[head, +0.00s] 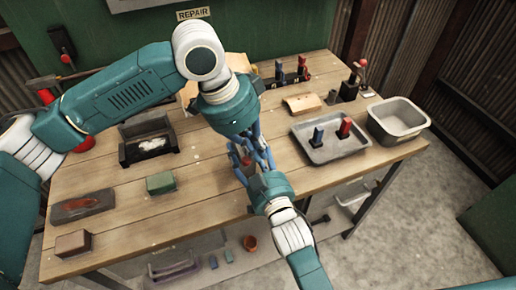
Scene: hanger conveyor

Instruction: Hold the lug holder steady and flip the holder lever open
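My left gripper (264,152) reaches down over the middle of the table. My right gripper (246,166) comes up from the bottom right, and the blue fingers of both overlap closely. A small reddish-brown part shows among the fingers, mostly hidden. I cannot tell whether it is the lug holder or whether either gripper grasps it. No holder lever can be made out there. At the back right stands a small dark fixture (349,91) with a red-tipped upright piece (363,64); both grippers are well apart from it.
The wooden table (215,185) has bare room left of the grippers. A grey tray (345,150) with blue and red pieces and an empty metal bin (398,118) stand right. A black box (128,152), green block (161,183) and brown block (73,243) sit left.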

